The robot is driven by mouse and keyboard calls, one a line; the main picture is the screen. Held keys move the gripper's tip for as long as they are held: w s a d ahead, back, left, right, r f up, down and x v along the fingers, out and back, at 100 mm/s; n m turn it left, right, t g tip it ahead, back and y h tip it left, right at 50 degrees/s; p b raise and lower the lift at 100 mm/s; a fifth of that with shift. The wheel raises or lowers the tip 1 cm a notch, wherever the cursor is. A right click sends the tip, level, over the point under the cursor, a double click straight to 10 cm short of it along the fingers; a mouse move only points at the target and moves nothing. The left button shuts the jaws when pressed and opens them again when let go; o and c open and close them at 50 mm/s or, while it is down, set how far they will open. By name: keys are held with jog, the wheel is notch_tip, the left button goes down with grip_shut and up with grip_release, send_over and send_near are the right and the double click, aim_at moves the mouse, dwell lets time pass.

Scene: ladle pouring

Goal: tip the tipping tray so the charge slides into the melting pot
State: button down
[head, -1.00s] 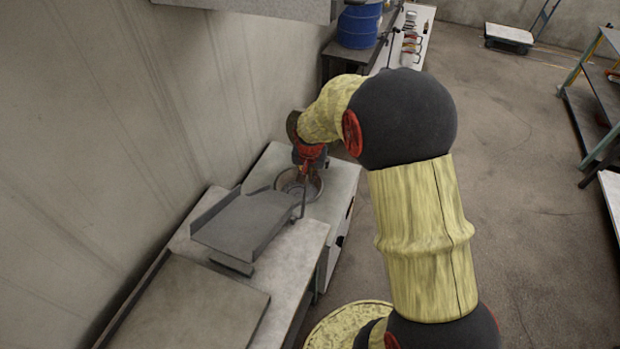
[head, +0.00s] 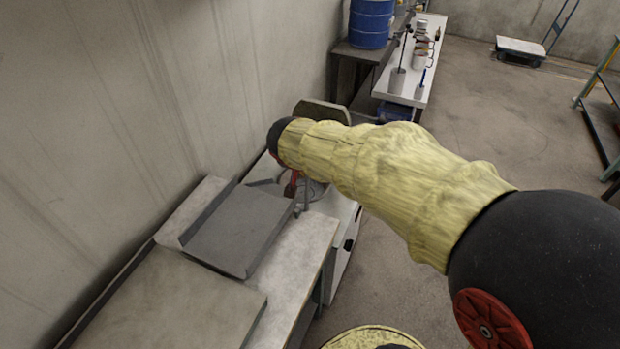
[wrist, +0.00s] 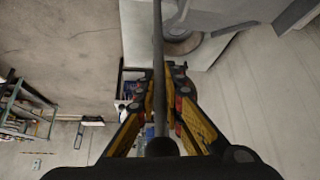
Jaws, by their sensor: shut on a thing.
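The grey tipping tray (head: 238,232) stands on the near bench, its bare top facing up and its near edge low over the bench. No charge shows on it. The melting pot (head: 318,188) is just beyond the tray's far end, partly hidden by my arm, so its contents cannot be seen. In the wrist view, the pot (wrist: 184,45) shows near the top, with part of the tray (wrist: 225,16) to its right. My gripper (wrist: 167,78) is shut on a thin grey bar, which looks like the tray's handle. In the head view, my arm mostly hides the gripper (head: 292,186).
A wall runs along the left of the benches. A flat plate (head: 165,305) lies on the near bench. Farther back are a blue barrel (head: 371,24) and a white bench (head: 425,62) with small tools. The floor (head: 500,130) to the right is open.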

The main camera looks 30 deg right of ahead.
jog(key=shift+s+a+f+h+b, duration=0.1)
jog(key=shift+s+a+h+b, duration=0.35)
jog(key=shift+b, duration=1.35)
jog(key=shift+t, duration=0.3)
jog(key=c, duration=1.9)
grip_release()
jog(key=shift+a, duration=0.15)
jog(key=v, duration=1.2)
